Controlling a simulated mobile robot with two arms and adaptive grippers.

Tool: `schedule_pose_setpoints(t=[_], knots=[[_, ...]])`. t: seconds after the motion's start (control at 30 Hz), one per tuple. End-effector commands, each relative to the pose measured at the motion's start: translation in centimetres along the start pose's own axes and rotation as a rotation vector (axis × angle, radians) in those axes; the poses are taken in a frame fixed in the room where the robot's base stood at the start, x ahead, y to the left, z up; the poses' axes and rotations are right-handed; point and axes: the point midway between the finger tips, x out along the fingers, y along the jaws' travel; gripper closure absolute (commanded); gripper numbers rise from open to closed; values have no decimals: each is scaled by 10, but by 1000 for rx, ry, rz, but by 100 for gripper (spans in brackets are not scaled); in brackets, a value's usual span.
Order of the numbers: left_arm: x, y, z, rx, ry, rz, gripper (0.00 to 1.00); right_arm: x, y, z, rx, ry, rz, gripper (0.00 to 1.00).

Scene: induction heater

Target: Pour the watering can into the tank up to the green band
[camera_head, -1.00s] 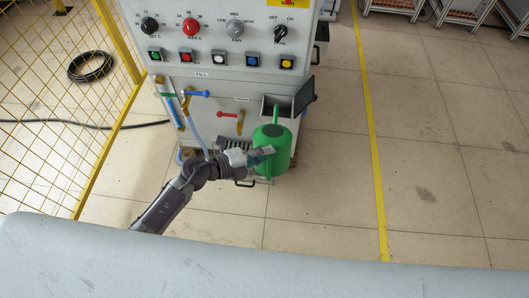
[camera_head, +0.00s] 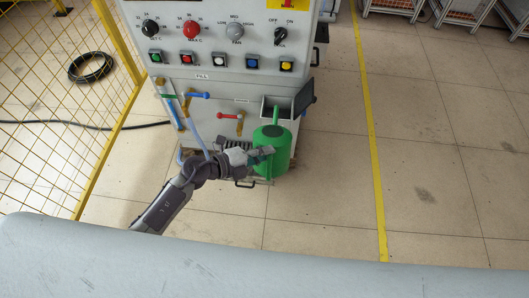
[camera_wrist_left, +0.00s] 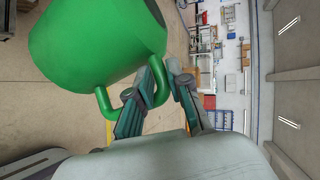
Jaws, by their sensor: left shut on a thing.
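The green watering can (camera_head: 277,150) is in front of the heater cabinet in the head view, its spout pointing up toward the tank opening (camera_head: 272,108) under the FILL-side panel. My left gripper (camera_head: 262,154) is shut on the can's handle; in the left wrist view the fingers (camera_wrist_left: 158,92) close around the green handle, beside the can body (camera_wrist_left: 95,40). The spout tip lies at or over the opening; I cannot tell whether water flows. The green band and the water level cannot be made out. My right gripper is not in view.
The heater cabinet (camera_head: 225,85) carries knobs, buttons, a red-handled valve (camera_head: 230,116) and a blue-handled valve (camera_head: 198,95). A small dark screen (camera_head: 304,97) juts out at its right. A yellow mesh fence (camera_head: 60,110) stands left. Floor to the right is clear.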

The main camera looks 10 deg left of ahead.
Motion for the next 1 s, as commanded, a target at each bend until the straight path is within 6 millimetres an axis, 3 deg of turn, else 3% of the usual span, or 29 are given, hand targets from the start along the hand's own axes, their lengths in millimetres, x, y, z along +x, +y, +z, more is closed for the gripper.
schedule_pose_setpoints(t=[0.03, 1.0], knots=[[0, -7, 2, 4, -3, -10, 100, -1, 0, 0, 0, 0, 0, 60], [0, -13, 3, -14, 2, 4, 100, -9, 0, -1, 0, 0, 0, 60]])
